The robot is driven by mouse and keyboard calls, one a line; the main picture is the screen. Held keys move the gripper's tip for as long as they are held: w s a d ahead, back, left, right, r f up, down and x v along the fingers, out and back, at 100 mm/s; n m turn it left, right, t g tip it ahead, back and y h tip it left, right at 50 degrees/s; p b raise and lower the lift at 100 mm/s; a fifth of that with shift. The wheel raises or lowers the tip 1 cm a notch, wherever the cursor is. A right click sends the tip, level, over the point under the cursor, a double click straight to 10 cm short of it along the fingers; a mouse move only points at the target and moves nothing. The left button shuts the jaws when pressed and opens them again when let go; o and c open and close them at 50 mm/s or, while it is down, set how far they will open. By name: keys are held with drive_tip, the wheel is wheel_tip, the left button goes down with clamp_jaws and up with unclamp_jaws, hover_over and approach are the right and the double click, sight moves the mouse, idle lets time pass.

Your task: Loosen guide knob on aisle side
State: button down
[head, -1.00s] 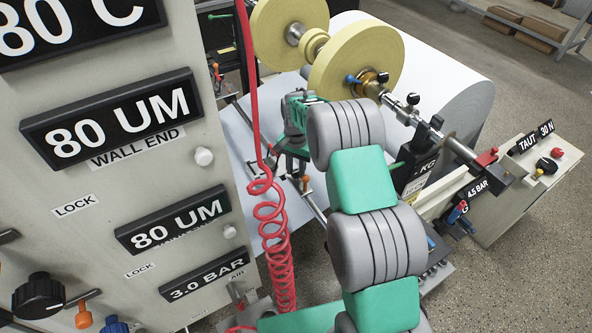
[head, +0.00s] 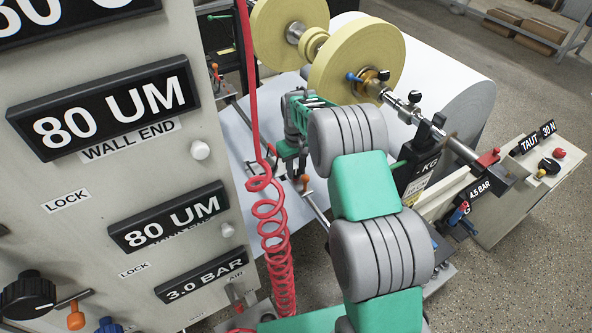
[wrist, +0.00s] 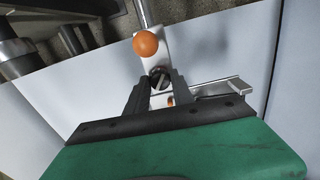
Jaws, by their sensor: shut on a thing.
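The guide knob (wrist: 160,78) is a small dark round knob on a pale bracket, seen in the wrist view between my fingertips. My gripper (wrist: 157,88) is shut on it, one dark finger on each side. An orange ball (wrist: 146,43) sits on the same bracket just beyond the knob. In the head view my gripper (head: 291,170) points down at the guide rod, beside an orange handle (head: 305,182). The knob itself is hidden there by the fingers.
A grey panel (head: 110,185) with labelled displays fills the left. A coiled red hose (head: 275,240) hangs between it and my arm. Yellow discs (head: 357,62) on a shaft and a white paper roll (head: 455,95) stand behind. Pale web lies under the gripper.

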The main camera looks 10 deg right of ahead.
sight(296, 172)
drive_tip(key=n, duration=0.4)
drive_tip(key=shift+r+n, duration=0.1)
drive_tip(key=shift+n, duration=0.3)
idle(0.4)
drive_tip(key=c, duration=1.4)
unclamp_jaws()
drive_tip(key=shift+o, duration=0.2)
wheel_tip(296, 172, up, 8)
drive_tip(key=shift+f, duration=0.1)
